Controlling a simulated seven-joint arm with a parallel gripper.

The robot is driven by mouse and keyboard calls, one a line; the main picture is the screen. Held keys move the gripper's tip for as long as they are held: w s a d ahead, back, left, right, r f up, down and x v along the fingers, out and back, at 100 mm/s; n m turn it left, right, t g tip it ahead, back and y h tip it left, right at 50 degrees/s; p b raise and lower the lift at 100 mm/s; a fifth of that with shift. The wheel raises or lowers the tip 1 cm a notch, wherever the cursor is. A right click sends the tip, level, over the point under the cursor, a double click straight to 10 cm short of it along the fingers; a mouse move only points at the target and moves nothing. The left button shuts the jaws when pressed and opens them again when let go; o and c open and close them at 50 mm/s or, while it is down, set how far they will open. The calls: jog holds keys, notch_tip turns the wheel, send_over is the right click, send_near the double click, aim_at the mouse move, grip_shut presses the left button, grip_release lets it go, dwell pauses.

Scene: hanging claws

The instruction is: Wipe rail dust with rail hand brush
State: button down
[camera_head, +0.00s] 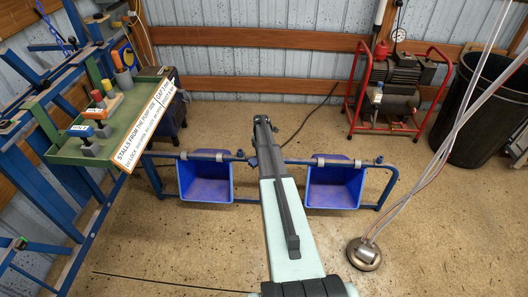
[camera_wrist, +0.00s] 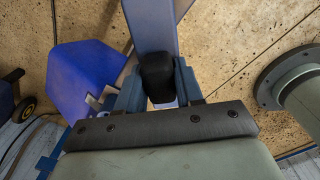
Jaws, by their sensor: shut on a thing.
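My gripper (camera_wrist: 159,91) is shut on a black, rounded piece (camera_wrist: 157,75), which looks like the handle end of the rail hand brush. The bristles are hidden. In the head view my arm covers the gripper and most of what it holds, over the middle of the low blue rail (camera_head: 275,159). A blue bar (camera_wrist: 152,22) runs beyond the black piece in the wrist view; I cannot tell whether it is the rail, or whether the brush touches it. No rail dust can be made out.
Two blue troughs hang from the rail, one left (camera_head: 205,184) and one right (camera_head: 333,187) of my arm. A green tray (camera_head: 62,151) with several tools and a sign (camera_head: 143,126) stands left. A red-framed compressor (camera_head: 392,87), black bin (camera_head: 484,108) and round metal base (camera_head: 364,255) are right.

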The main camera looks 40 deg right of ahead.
notch_tip(320, 180, up, 8)
jog(key=w+d, duration=0.2)
jog(key=w, duration=0.1)
jog(key=shift+d, duration=0.35)
dwell(0.4)
